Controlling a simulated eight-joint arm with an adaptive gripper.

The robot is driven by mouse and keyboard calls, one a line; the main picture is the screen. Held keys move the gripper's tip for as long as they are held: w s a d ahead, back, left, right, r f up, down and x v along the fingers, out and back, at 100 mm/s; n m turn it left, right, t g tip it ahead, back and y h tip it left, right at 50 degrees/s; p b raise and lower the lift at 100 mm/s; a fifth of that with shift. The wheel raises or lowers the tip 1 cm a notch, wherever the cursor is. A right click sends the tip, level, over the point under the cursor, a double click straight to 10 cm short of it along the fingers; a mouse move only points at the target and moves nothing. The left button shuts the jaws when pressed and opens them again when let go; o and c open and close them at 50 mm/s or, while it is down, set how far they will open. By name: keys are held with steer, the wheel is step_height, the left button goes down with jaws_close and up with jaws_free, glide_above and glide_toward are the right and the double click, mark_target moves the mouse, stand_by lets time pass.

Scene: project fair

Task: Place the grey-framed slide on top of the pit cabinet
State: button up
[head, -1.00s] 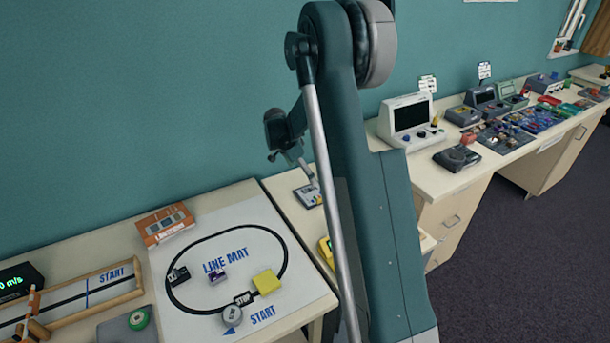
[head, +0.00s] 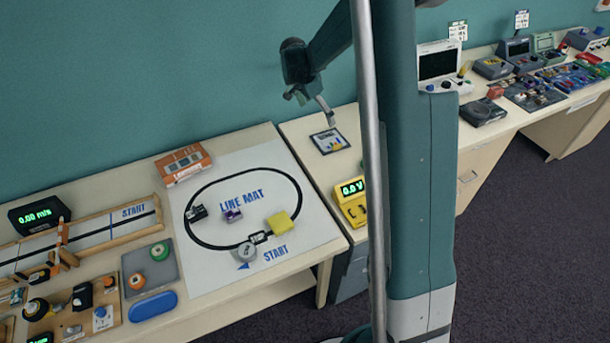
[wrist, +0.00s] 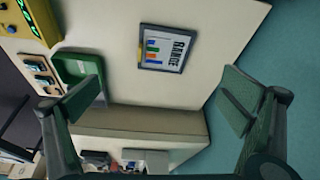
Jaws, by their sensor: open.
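The grey-framed slide (head: 329,141) lies flat on the pale top to the right of the line mat. In the wrist view the slide (wrist: 166,48) shows a small bar chart and the word RANGE inside its grey frame. My gripper (head: 313,105) is above and slightly left of the slide in the head view, apart from it. In the wrist view my gripper (wrist: 162,100) has its fingers wide apart with nothing between them. I cannot tell for sure which furniture is the pit cabinet; my arm hides part of that area.
A yellow meter (head: 351,201) stands near the slide, partly behind my arm. A green tray (wrist: 82,78) lies near it in the wrist view. The line mat (head: 300,234) holds small items. A white console (head: 439,66) stands on the bench to the right.

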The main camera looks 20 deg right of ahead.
steer(key=s+a+r+n+t+y, duration=0.25)
steer(key=s+a+r+n, duration=0.55)
steer(key=s+a+r, duration=0.8)
steer(key=s+a+n+t+y, duration=0.1)
steer(key=s+a+n, duration=0.3)
steer(key=s, duration=0.9)
steer(key=s+a+n+t, duration=0.3)
steer(key=s+a+n, duration=0.1)
steer(key=s, duration=0.8)
steer(key=shift+s+a+r+y, duration=0.3)
steer(key=shift+s+a+y, duration=0.1)
steer(key=shift+a, duration=0.5)
